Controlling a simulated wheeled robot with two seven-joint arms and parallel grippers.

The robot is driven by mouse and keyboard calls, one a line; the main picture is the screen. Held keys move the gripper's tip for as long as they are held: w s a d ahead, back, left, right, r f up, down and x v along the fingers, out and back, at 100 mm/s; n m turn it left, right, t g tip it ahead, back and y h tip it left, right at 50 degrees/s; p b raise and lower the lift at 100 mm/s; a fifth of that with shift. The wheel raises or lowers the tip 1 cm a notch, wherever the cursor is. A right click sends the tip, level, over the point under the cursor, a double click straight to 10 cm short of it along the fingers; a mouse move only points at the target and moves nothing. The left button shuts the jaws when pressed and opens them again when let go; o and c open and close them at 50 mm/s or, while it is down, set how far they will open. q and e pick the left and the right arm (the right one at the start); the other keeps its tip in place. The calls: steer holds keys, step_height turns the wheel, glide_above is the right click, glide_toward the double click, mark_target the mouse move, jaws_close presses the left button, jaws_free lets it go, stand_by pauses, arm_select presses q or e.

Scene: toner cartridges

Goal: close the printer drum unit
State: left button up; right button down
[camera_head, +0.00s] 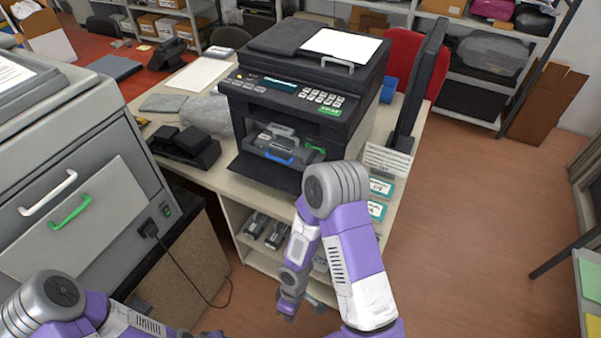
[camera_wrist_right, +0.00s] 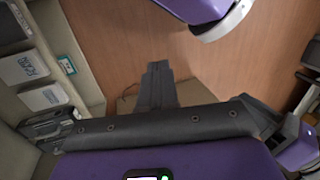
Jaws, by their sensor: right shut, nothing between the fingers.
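The black printer (camera_head: 305,85) stands on the desk with its front flap (camera_head: 262,172) folded down. The grey drum unit (camera_head: 282,143) with a blue handle (camera_head: 279,159) shows in the front opening; I cannot tell how far it sticks out. A green tab (camera_head: 315,147) shows at its right. My right gripper (camera_head: 288,308) hangs low in front of the desk, below and apart from the printer. In the right wrist view its fingers (camera_wrist_right: 156,75) are together with nothing between them, over the floor. My left arm enters at bottom left; its gripper is out of frame.
The desk shelf below holds several dark cartridges (camera_head: 265,230) and small labelled boxes (camera_head: 378,187). A large grey machine (camera_head: 75,190) stands at left. A black monitor (camera_head: 418,85) stands right of the printer. Floor (camera_head: 470,200) at right is clear.

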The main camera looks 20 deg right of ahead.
steer(key=w+d+r+n+t+h+b, duration=0.3)
steer(key=w+d+r+n+h, duration=0.2)
steer(key=w+d+n+h, duration=0.5)
steer(key=w+r+n+t+h+b, duration=0.2)
steer(key=w+r+n+t+h, duration=0.4)
steer(key=w+r, duration=1)
steer(key=w+d, duration=0.2)
steer(key=d, duration=0.1)
steer(key=w+d+f+n+t+y+b, duration=0.1)
steer(key=w+d, duration=0.1)
steer(key=d, duration=0.1)
steer(key=w+d+f+t+y+b, duration=0.1)
steer(key=w+d, duration=0.1)
steer(key=d, duration=0.1)
steer(key=shift+w+f, duration=0.15)
steer(key=shift+w+d+b, duration=0.35)
steer(key=shift+d, duration=0.05)
steer(key=shift+w+d, duration=0.1)
